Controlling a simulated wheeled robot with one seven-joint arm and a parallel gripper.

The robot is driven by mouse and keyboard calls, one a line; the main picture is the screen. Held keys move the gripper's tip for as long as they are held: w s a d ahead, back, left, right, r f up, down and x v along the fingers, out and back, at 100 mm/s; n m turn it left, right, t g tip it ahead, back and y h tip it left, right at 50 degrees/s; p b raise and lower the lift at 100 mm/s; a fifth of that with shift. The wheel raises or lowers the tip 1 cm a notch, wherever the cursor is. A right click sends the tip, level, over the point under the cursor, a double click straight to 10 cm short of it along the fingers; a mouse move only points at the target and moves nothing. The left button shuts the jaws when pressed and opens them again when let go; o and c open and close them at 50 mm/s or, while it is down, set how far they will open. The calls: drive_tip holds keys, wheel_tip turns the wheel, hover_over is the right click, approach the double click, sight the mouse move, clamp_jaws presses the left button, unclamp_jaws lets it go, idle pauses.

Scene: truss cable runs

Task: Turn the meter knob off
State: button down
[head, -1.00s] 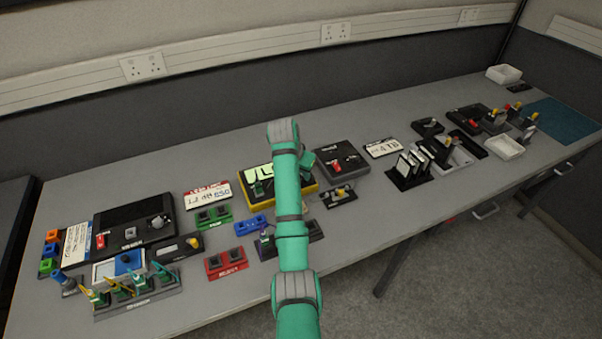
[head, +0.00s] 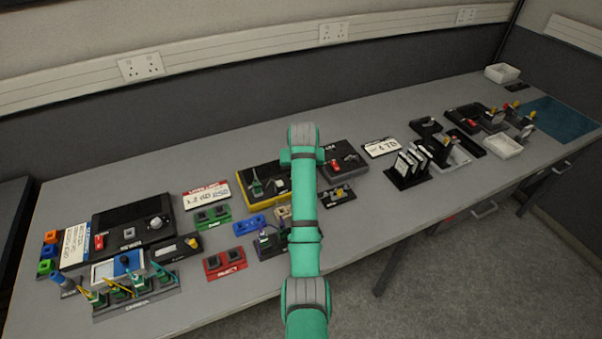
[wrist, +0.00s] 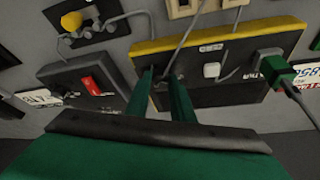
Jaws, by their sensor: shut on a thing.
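The yellow-edged meter (head: 258,204) lies on the desk, partly behind my arm in the head view. Its screen is dark. It also shows in the wrist view, by its yellow rim (wrist: 215,42), with a green plug (wrist: 272,68) and a white square part (wrist: 211,70) on its face. My gripper (wrist: 162,75) is down at the meter's left end in the wrist view, its two green fingers close together with a small gap. The fingers are shut on the meter knob, which they hide almost wholly. In the head view my arm hides the fingertips.
A dark box with a red switch (wrist: 96,84) sits close beside the meter. A small panel with a yellow knob (wrist: 72,21) is near it. Loose grey cables cross by my fingers. Red (head: 225,263) and green (head: 207,217) socket blocks stand left of my arm.

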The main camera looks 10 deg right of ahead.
idle(0.3)
drive_tip(key=c, duration=1.6)
unclamp_jaws()
drive_tip(key=shift+o, duration=0.2)
drive_tip(key=v, duration=1)
drive_tip(key=shift+r, duration=0.4)
